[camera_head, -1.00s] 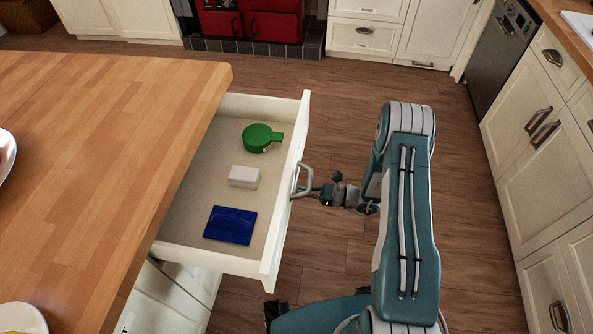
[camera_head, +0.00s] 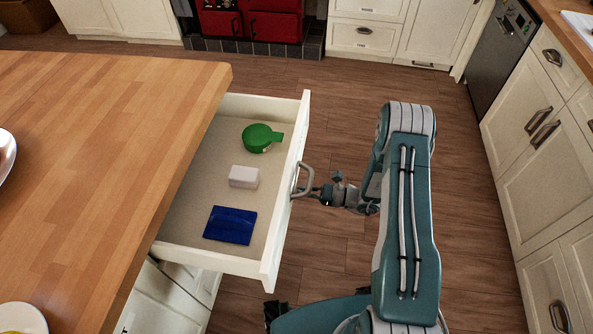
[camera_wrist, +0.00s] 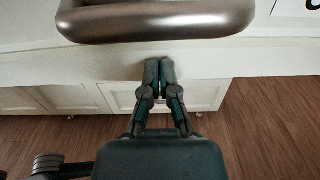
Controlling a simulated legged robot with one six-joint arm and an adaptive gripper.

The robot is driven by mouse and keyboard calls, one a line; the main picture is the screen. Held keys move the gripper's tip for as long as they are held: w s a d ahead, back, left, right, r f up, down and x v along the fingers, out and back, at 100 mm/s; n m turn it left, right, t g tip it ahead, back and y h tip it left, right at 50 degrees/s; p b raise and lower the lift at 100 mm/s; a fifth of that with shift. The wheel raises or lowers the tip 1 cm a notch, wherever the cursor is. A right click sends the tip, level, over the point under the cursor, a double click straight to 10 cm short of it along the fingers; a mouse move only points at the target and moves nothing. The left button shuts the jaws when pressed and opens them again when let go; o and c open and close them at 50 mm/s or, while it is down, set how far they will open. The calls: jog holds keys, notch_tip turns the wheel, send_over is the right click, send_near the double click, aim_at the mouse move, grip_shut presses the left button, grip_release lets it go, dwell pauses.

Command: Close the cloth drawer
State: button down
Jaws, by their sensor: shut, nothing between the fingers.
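The cloth drawer (camera_head: 200,202) is pulled well out of the wooden-topped island. It holds a green round item with a handle (camera_head: 262,137), a small white block (camera_head: 244,177) and a folded blue cloth (camera_head: 230,225). Its metal bar handle (camera_head: 304,180) is on the front panel and also spans the top of the wrist view (camera_wrist: 155,28). My gripper (camera_head: 313,190) is at the drawer front, by the handle. In the wrist view my gripper (camera_wrist: 159,66) has its fingers together and empty, just below the handle, with the tips close to the front panel. I cannot tell whether they touch.
The island worktop (camera_head: 90,150) lies to the left, with plates at its edge. White cabinets (camera_head: 540,150) and a dishwasher (camera_head: 502,50) stand on the right. A red stove (camera_head: 250,22) is at the back. The wooden floor (camera_head: 340,95) behind the arm is clear.

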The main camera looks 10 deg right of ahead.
aim_at(204, 175)
jog(key=shift+x, duration=1.05)
jog(key=shift+x, duration=13.25)
jog(key=shift+f, duration=0.1)
jog(key=shift+x, duration=1.35)
jog(key=shift+v, duration=4.5)
